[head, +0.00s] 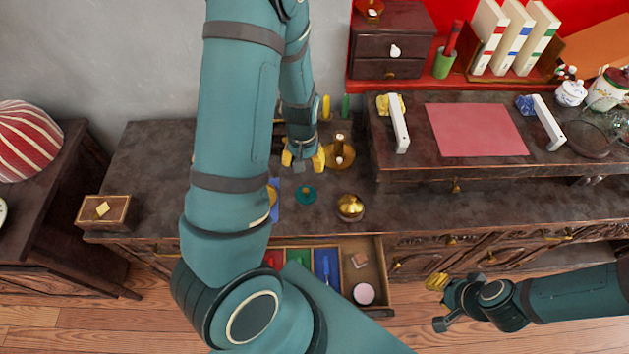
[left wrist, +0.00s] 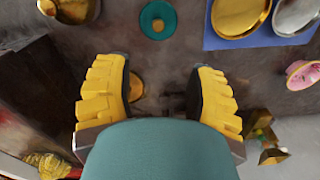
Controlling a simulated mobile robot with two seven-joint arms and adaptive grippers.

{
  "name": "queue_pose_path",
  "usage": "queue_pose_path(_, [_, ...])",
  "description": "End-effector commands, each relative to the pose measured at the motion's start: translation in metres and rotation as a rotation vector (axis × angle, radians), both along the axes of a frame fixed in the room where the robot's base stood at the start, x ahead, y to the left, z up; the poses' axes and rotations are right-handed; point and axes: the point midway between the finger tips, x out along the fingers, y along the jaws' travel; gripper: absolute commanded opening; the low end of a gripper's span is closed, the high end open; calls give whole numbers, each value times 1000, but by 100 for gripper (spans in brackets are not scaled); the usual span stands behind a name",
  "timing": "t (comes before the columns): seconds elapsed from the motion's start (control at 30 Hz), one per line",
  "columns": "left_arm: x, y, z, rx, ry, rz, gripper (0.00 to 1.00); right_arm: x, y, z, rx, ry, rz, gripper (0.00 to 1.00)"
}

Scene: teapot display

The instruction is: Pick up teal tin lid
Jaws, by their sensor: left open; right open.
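The teal tin lid (head: 306,194) is a small round disc with a gold knob, lying flat on the dark cabinet top. It also shows at the top of the left wrist view (left wrist: 146,22). My left gripper (head: 303,160) is open, with yellow fingers pointing down, just behind the lid in the head view and apart from it. In the left wrist view, nothing is gripped between the fingers (left wrist: 160,85). My right gripper (head: 439,304) is open and empty, in front of the cabinet at the lower right.
A brass piece (head: 340,155) stands close right of my left gripper. A gold dome (head: 350,207) sits right of the lid. A blue tray (left wrist: 222,42) holds gold and silver lids. The open drawer (head: 377,275) lies below. My left arm hides part of the cabinet top.

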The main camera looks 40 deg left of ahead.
Motion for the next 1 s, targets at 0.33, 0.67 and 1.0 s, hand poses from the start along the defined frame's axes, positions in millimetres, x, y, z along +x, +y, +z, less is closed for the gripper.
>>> queue_pose_path(0.33, [-1, -1, -67, -1, 3, -1, 55, -6, 1, -21, 3, 13, 10, 35])
queue_pose_path(0.67, [-1, -3, -86, -2, 1, -2, 55, -7, 1, -26, 4, 15, 12, 35])
queue_pose_path(1.0, [-2, -8, -129, -2, 1, 0, 55, -4, 1, -38, 3, 9, 11, 35])
